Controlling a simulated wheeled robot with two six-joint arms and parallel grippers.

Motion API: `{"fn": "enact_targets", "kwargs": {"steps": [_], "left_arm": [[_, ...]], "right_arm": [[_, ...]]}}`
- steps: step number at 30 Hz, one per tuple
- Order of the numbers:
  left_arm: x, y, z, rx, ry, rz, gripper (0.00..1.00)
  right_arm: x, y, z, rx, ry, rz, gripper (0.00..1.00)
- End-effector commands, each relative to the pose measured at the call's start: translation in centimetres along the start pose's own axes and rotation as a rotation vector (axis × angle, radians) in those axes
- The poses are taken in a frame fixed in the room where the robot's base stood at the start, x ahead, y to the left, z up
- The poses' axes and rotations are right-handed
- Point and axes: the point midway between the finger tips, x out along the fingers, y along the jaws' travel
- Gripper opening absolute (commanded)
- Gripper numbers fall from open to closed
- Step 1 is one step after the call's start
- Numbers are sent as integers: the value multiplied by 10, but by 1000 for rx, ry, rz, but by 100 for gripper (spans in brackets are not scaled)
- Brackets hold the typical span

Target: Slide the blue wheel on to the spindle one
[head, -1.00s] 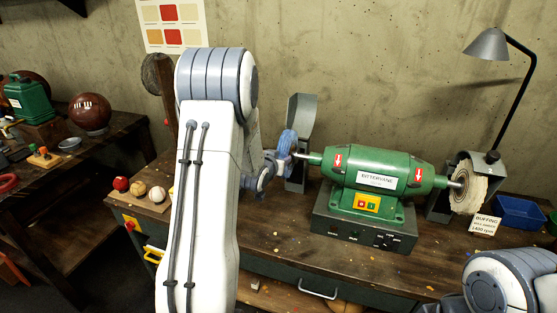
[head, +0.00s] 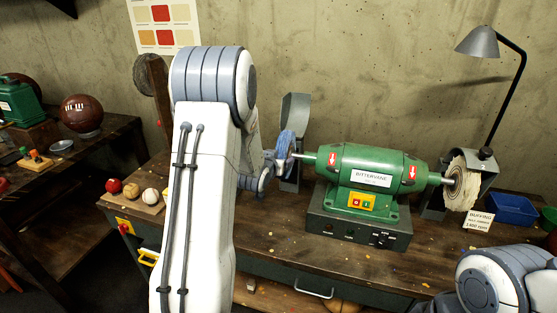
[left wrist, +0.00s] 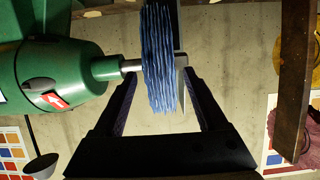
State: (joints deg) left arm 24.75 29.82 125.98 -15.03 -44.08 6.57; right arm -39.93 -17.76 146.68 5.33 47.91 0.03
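The blue wheel (head: 285,145) stands upright at the left end of the green buffing machine (head: 372,178), against the left spindle (head: 306,158). In the left wrist view the spindle (left wrist: 131,66) meets the left face of the wheel (left wrist: 160,70); how deep it sits in the wheel is hidden. In the head view this gripper (head: 275,168) is partly hidden by my left arm. My right gripper is not in view.
A grey guard (head: 294,112) stands right behind the wheel. A pale buffing wheel (head: 462,185) is on the machine's right spindle. A board with several balls (head: 140,197) lies to the left. A lamp (head: 480,42) and a blue bin (head: 512,209) are at the right.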

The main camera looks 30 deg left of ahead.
Motion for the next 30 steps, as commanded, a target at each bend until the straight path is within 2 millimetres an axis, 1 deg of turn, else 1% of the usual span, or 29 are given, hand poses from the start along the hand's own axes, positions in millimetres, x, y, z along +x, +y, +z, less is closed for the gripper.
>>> {"fn": "enact_targets", "kwargs": {"steps": [5, 8, 11, 21, 25, 30], "left_arm": [[0, 0, 2, -1, -4, 0, 75], [-4, -1, 2, 0, -3, -1, 75], [-15, -1, 2, 0, -1, -1, 75], [-78, -1, 1, 0, 2, -2, 75], [-94, -1, 0, -1, 1, -2, 75], [-104, -1, 1, 0, -1, -1, 75]], "right_arm": [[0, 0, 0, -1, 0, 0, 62], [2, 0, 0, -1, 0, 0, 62], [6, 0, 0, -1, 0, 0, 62], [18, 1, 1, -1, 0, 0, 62], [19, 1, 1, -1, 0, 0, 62], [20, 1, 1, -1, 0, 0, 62]]}}
